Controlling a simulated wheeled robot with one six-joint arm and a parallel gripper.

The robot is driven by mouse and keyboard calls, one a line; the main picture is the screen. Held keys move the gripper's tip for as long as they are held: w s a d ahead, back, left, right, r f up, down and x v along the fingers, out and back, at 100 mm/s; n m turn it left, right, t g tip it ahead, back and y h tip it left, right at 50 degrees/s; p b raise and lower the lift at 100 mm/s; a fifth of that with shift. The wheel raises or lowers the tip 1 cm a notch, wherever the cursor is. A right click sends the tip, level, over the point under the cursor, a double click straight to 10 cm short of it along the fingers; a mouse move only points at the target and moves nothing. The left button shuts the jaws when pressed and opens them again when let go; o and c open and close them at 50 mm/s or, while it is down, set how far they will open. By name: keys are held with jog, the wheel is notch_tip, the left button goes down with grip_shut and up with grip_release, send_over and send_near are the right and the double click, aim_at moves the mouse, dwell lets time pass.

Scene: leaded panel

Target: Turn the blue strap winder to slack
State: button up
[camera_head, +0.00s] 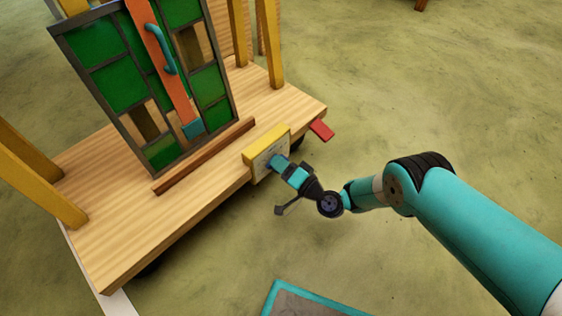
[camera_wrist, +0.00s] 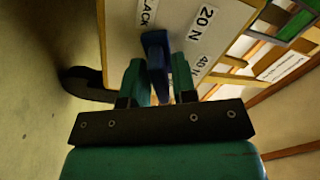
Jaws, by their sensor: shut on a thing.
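The blue strap winder (camera_wrist: 155,50) is a flat blue lever on the pale dial face (camera_wrist: 185,18) in the wrist view. My gripper (camera_wrist: 158,80) is shut on it, with one teal finger on each side. The dial's labels read "LACK", its first letter out of view, "20 N" and "40 N". The winder's far end lies between "LACK" and "20 N". In the head view my gripper (camera_head: 276,163) is at the front of the yellow-topped dial box (camera_head: 266,144) on the cart's edge, and largely hides the winder.
A leaded panel (camera_head: 122,84) with green panes leans on the wooden cart (camera_head: 115,245), crossed by an orange strap (camera_head: 165,60). A brown rail (camera_head: 205,155) runs along its foot. A red tab (camera_head: 321,129) juts from the cart's corner. A teal-edged mat (camera_head: 310,303) lies on open floor.

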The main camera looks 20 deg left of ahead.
jog(key=shift+w+n, duration=0.1)
jog(key=shift+n, duration=0.3)
jog(key=o, duration=0.7)
jog(key=shift+p+v, duration=6.9)
jog(key=shift+v, duration=1.9)
